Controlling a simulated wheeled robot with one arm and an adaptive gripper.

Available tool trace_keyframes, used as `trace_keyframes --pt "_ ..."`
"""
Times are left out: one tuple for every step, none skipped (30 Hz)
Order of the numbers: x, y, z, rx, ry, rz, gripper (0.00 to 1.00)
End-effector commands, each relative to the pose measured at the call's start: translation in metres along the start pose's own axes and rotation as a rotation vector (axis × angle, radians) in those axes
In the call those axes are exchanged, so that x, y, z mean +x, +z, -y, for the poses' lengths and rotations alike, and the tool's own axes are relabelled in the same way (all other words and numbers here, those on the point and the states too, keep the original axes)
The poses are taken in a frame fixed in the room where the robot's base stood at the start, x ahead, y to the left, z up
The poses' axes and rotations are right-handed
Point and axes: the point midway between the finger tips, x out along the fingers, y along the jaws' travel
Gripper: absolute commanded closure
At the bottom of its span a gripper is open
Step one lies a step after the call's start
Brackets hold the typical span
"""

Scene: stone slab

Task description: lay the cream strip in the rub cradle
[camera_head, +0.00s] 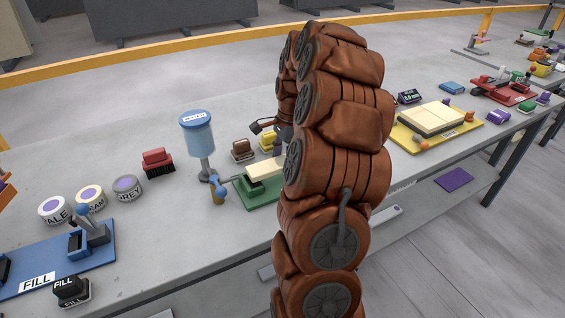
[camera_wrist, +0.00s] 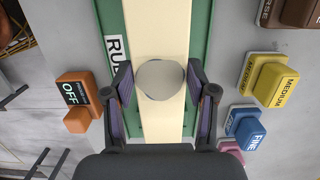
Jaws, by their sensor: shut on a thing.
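The cream strip (camera_wrist: 160,25) lies lengthwise along the green rub cradle (camera_wrist: 201,30), between its side edges, in the wrist view. A round pale grey knob (camera_wrist: 160,80) stands over the strip's middle. My gripper (camera_wrist: 161,78) is shut with a finger on each side of the knob, which appears to belong to the strip. In the head view the strip (camera_head: 264,170) shows over the cradle (camera_head: 257,195); my arm hides their right part and most of the gripper. I cannot tell whether the strip fully touches the cradle's bed.
An orange OFF switch (camera_wrist: 78,92) is left of the cradle; yellow MEDIUM (camera_wrist: 270,80) and blue FINE (camera_wrist: 245,128) blocks are right. A blue water dispenser (camera_head: 197,135) and blue-knobbed lever (camera_head: 218,188) stand close by. A yellow tray (camera_head: 408,145) holds cream slabs.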

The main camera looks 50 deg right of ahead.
Motion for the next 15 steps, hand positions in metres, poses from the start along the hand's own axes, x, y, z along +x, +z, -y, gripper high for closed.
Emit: trace_keyframes --pt "0.006 -0.001 -0.001 0.001 0.004 0.002 0.99" --pt "0.011 -0.001 -0.001 0.001 0.005 0.003 0.99" --pt "0.016 -0.001 -0.002 0.0 0.007 0.004 1.0" --pt "0.019 -0.002 -0.002 0.0 0.007 0.004 1.0" --pt "0.021 -0.002 -0.002 0.0 0.006 0.003 1.0" --pt "0.023 -0.003 -0.001 0.0 0.004 0.003 1.0" --pt "0.023 -0.003 -0.001 0.0 0.003 0.002 1.0" --pt "0.024 -0.003 -0.001 0.0 0.003 0.002 1.0" --pt "0.024 -0.003 -0.001 0.0 0.003 0.002 1.0" --pt "0.024 -0.003 -0.001 0.0 0.003 0.002 1.0" --pt "0.024 -0.003 -0.001 0.0 0.004 0.002 1.0" --pt "0.024 -0.003 -0.001 0.0 0.004 0.002 0.4" --pt "0.024 -0.003 -0.001 0.0 0.004 0.002 0.37" --pt "0.024 -0.003 -0.001 0.0 0.004 0.002 0.34" --pt "0.024 -0.003 -0.001 0.0 0.004 0.002 0.3"
